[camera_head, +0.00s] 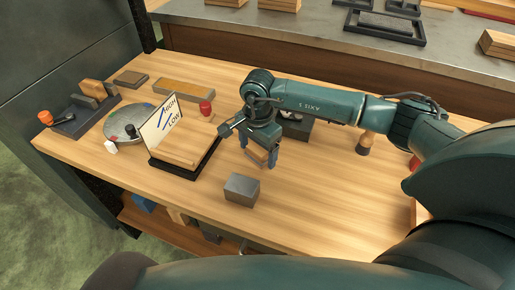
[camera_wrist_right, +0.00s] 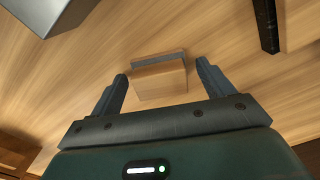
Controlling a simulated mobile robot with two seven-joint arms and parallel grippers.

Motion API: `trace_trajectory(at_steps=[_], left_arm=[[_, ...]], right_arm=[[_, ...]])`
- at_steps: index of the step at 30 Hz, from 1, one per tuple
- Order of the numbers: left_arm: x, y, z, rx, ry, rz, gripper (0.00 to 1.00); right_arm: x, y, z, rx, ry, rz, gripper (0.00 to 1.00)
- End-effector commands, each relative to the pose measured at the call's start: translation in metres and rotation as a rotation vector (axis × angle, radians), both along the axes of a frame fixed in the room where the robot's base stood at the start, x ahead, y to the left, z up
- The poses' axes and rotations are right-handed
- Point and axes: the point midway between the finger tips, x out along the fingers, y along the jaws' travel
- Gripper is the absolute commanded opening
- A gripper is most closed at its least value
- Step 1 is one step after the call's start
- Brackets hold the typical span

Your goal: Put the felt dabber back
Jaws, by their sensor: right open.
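A small wooden block with a grey layer along one side, which looks like the felt dabber (camera_head: 256,154), is on the bench under my right gripper (camera_head: 257,158). In the right wrist view the block (camera_wrist_right: 160,82) lies between the two fingertips of the open gripper (camera_wrist_right: 162,75), with a gap on each side. The fingers partly hide it in the head view. A dark rack (camera_head: 75,122) at the left end of the bench holds upright wooden-backed pieces (camera_head: 94,88) and an orange-handled tool (camera_head: 45,117). My left gripper is not in view.
A grey metal block (camera_head: 241,189) stands in front of my right gripper. To the left are a wooden board in a black tray (camera_head: 184,170), a HIGH/LOW card (camera_head: 161,122), a round disc (camera_head: 122,130) and a red-topped piece (camera_head: 206,107). The front right bench is clear.

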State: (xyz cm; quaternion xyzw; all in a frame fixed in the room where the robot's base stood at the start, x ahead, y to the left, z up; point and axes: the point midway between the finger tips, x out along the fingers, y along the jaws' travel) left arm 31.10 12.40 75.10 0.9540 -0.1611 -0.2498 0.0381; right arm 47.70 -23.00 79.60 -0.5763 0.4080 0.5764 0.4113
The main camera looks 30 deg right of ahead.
Motion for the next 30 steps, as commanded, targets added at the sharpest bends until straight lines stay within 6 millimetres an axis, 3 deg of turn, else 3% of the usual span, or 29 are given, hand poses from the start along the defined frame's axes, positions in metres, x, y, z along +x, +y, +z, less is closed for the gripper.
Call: trace_trajectory(at_steps=[5, 18, 24, 30], left_arm=[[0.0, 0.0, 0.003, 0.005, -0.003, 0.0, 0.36], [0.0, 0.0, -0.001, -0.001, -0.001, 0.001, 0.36], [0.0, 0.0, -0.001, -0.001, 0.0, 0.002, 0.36], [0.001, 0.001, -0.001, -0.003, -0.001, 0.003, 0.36]], right_arm=[[0.001, 0.0, 0.016, 0.0, -0.004, 0.001, 0.8], [0.0, 0.0, 0.105, 0.0, -0.004, 0.001, 0.8], [0.0, -0.001, 0.121, 0.0, -0.001, 0.0, 0.8], [0.0, -0.001, 0.123, 0.0, 0.0, 0.0, 0.8]])
